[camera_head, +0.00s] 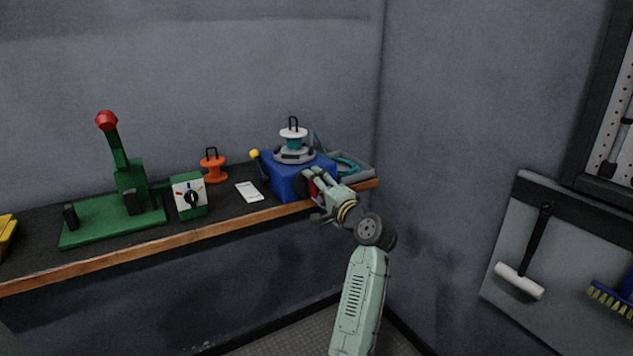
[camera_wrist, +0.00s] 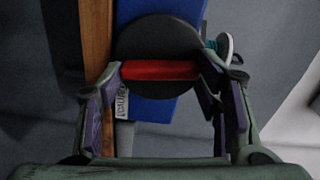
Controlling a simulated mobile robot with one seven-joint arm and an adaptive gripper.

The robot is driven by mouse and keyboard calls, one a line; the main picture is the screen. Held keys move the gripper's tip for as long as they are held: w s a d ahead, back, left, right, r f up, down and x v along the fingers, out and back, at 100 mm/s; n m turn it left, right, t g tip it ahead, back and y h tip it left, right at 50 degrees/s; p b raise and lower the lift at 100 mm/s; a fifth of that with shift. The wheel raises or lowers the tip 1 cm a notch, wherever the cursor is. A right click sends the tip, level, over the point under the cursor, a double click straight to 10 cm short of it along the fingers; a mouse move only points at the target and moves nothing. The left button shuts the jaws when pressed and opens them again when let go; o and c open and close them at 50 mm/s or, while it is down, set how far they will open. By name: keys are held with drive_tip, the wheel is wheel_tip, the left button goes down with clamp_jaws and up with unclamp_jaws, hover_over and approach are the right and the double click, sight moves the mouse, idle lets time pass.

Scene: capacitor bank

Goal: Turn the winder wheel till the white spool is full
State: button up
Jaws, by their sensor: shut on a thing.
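The blue winder (camera_head: 285,182) stands on the bench near its right end. On top of it sits the white spool (camera_head: 293,133) with teal material around its core and a black loop handle above. The dark winder wheel (camera_wrist: 157,40) is on the winder's front face, with a red grip bar (camera_wrist: 160,70) across it. My gripper (camera_head: 314,182) is at the winder's front. In the wrist view my gripper (camera_wrist: 161,72) has its fingers at both ends of the red bar, shut on it. The spool's edge (camera_wrist: 226,46) shows at the right there; how full it is cannot be told.
A grey tray (camera_head: 368,168) with a teal coil lies right of the winder. A yellow-knobbed lever (camera_head: 255,155) is at its left. A white card (camera_head: 249,191), an orange spool (camera_head: 213,167), a green dial box (camera_head: 190,196) and a green lever press (camera_head: 118,215) stand farther left.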

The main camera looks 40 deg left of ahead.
drive_tip(key=shift+m+p, duration=0.45)
drive_tip(key=shift+m, duration=0.35)
drive_tip(key=o, duration=1.2)
drive_tip(key=shift+c, duration=0.2)
drive_tip(key=v, duration=1.2)
drive_tip(key=shift+f, duration=0.1)
